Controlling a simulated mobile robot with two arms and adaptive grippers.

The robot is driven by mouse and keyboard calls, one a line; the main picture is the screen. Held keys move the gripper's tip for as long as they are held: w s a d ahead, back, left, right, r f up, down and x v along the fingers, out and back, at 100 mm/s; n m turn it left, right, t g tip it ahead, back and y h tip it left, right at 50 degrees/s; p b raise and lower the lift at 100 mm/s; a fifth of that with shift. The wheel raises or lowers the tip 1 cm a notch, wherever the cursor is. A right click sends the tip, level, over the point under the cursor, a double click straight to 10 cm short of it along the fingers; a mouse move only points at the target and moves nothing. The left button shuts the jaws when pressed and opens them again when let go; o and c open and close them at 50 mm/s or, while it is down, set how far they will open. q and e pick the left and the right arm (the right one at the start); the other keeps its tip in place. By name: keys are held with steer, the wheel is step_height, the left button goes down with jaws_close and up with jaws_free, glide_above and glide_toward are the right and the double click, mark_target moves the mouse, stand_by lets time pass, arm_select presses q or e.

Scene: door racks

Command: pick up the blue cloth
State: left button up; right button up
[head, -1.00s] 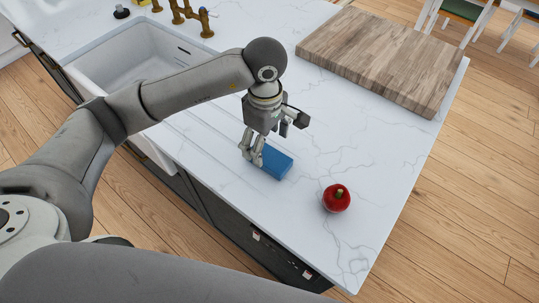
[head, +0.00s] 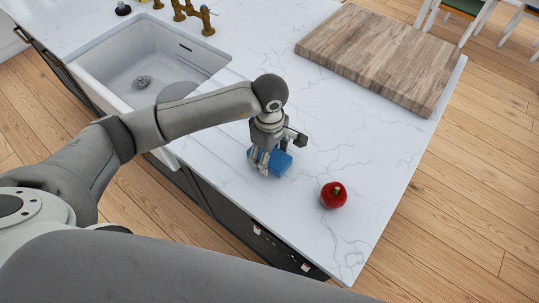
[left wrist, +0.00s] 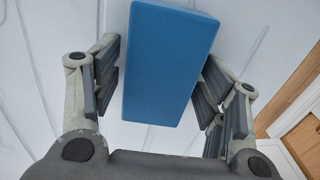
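The blue cloth (head: 281,163) looks like a folded rectangular block lying on the white marble counter, right of the sink. My left gripper (head: 262,168) is directly over it, pointing down, and partly hides it in the head view. In the left wrist view the blue cloth (left wrist: 170,62) lies between the fingers of my left gripper (left wrist: 162,88). The fingers are apart, with a gap on the cloth's left side; the right fingers are close to its edge. My right gripper is not in view.
A red apple-like fruit (head: 333,195) stands on the counter right of the cloth. A wooden cutting board (head: 380,52) lies at the back right. A white sink (head: 120,62) with a brass faucet (head: 190,12) is at the left. Bare counter lies between board and cloth.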

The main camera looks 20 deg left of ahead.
arm_select(q)
steer(key=c, duration=0.6)
steer(key=shift+c, duration=0.2)
steer(key=shift+r+b, duration=0.35)
steer(key=shift+b, duration=0.05)
step_height(320, 180, up, 2)
steer(key=shift+w+r+b, duration=0.1)
steer(key=shift+b, duration=0.9)
steer(key=s+a+r+b, duration=0.4)
steer(key=s+a+r, duration=0.4)
steer(key=s+r, duration=0.2)
steer(key=shift+s+b, duration=0.35)
steer(key=shift+s, duration=0.55)
steer(key=shift+r, duration=0.1)
